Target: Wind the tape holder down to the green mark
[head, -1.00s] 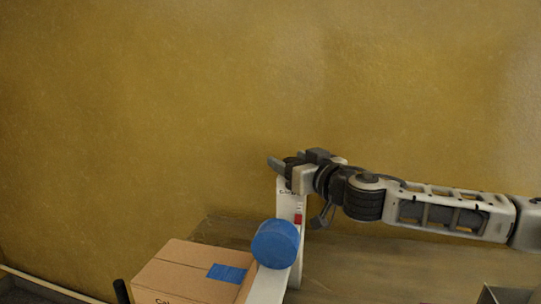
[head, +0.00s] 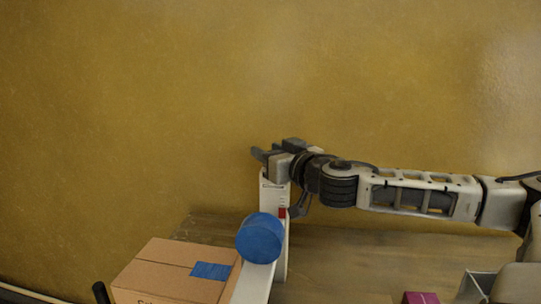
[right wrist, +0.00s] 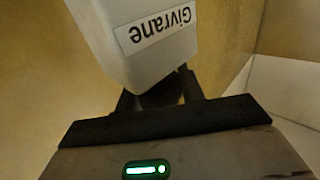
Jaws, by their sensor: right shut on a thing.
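A white upright post (head: 275,193) stands on the table, with a small red mark (head: 282,212) on its side. A blue round roll or disc (head: 260,238), seemingly the tape on its holder, sits low in front of the post. My right gripper (head: 268,158) is at the top of the post, shut on a part that its own fingers hide. No green mark on the post is visible. My left gripper is out of view.
A cardboard box (head: 172,272) with blue tape stands left of the post. A magenta item (head: 420,298) and a grey open-topped container (head: 474,287) are at the lower right. The wooden table (head: 345,262) is clear between. A plain yellow wall stands behind.

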